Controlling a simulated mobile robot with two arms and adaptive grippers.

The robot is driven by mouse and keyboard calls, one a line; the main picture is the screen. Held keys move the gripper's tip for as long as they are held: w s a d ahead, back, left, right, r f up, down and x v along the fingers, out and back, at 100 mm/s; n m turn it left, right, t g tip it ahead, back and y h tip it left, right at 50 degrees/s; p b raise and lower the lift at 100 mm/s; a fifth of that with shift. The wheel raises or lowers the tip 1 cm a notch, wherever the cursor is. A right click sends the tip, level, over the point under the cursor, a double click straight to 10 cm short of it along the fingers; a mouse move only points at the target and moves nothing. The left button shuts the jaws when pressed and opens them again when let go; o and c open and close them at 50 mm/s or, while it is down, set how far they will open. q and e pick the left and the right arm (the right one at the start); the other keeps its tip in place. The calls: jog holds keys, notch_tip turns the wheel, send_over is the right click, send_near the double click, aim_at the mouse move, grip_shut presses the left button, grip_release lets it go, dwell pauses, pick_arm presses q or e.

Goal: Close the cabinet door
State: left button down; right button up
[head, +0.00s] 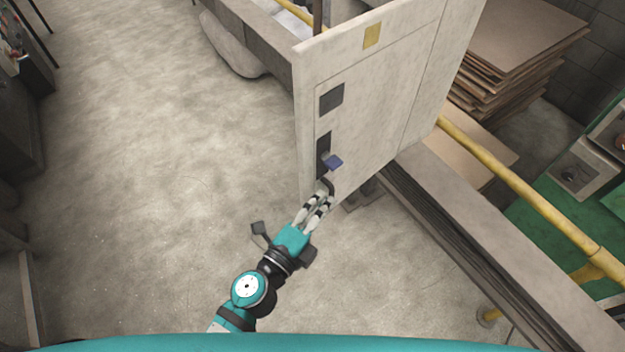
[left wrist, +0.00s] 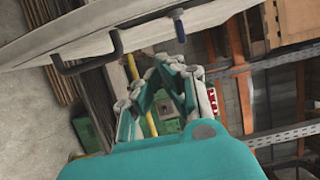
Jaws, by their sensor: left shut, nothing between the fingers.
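The cabinet door (head: 362,110) is a pale grey upright panel in the middle of the head view. It has a yellow label, dark square fittings, a dark handle (head: 325,188) low at its left side and a blue latch piece (head: 333,162). In the left wrist view the panel (left wrist: 60,40) is seen at a steep slant, with the black handle (left wrist: 88,58) and the blue piece (left wrist: 180,27). I cannot tell how far it stands open. My left gripper (head: 325,197) is shut and empty, close by the handle; contact is unclear. My right gripper is out of view.
A long grey beam (head: 470,235) and a yellow rail (head: 540,205) run to the lower right of the panel. Stacked brown boards (head: 520,50) stand behind it. The concrete floor (head: 160,150) to the left is clear.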

aim_at(313, 187)
pick_arm(q)
jog(key=shift+w+a+p, duration=0.1)
jog(key=shift+w+a, duration=0.2)
jog(key=shift+w, duration=0.45)
jog(key=shift+w+a+p, duration=0.1)
jog(key=shift+w+a, duration=0.25)
jog(key=shift+w, duration=0.35)
jog(key=shift+w+a+p, duration=0.1)
jog(key=shift+w+a, duration=0.2)
jog(key=shift+w, duration=0.45)
jog(key=shift+f, duration=0.1)
